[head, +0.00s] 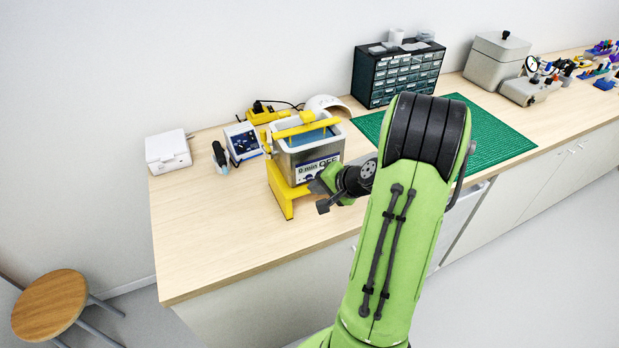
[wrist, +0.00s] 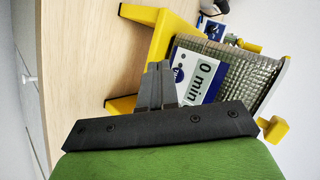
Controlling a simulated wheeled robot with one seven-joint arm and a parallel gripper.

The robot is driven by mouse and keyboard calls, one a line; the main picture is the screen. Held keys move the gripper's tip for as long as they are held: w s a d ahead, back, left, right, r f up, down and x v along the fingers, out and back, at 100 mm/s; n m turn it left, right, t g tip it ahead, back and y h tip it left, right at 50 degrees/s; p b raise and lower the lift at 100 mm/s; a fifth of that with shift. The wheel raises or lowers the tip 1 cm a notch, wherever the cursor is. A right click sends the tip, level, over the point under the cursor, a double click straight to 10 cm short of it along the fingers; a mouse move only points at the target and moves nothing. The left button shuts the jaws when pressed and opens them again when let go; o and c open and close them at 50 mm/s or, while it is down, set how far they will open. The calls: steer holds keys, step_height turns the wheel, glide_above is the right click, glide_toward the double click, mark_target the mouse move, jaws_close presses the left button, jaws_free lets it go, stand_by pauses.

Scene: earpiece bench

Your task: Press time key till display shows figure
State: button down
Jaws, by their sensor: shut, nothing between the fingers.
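A metal tank (head: 290,155) with a yellow frame stands near the bench's front edge in the head view. Its front panel (head: 318,167) reads "0 min" and "OFF". In the wrist view the panel (wrist: 195,77) lies sideways; "0 min" is readable and a blue part with a key is partly covered by my fingers. My gripper (wrist: 158,72) is shut and empty, its tips in front of the panel; I cannot tell whether they touch it.
A yellow stand (head: 281,195) carries the tank. A white box (head: 167,151), a small bottle (head: 220,157) and a device with a screen (head: 243,142) stand to its left. A green mat (head: 490,140) and a drawer cabinet (head: 398,75) are to the right. The bench's left front is clear.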

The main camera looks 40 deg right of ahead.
steer(key=shift+w, duration=0.1)
steer(key=shift+w+d, duration=0.15)
steer(key=shift+w, duration=0.2)
steer(key=shift+w+d, duration=0.1)
steer(key=shift+w, duration=0.25)
stand_by(0.4)
steer(key=shift+s, duration=0.1)
steer(key=shift+s+a+b, duration=0.25)
steer(key=shift+s+b, duration=0.05)
steer(key=shift+s, duration=0.4)
steer(key=s+b, duration=0.1)
steer(key=s, duration=0.1)
steer(key=s+a, duration=0.1)
steer(key=s, duration=0.1)
steer(key=shift+s+a+b, duration=0.2)
steer(key=shift+s+b, duration=0.15)
stand_by(0.7)
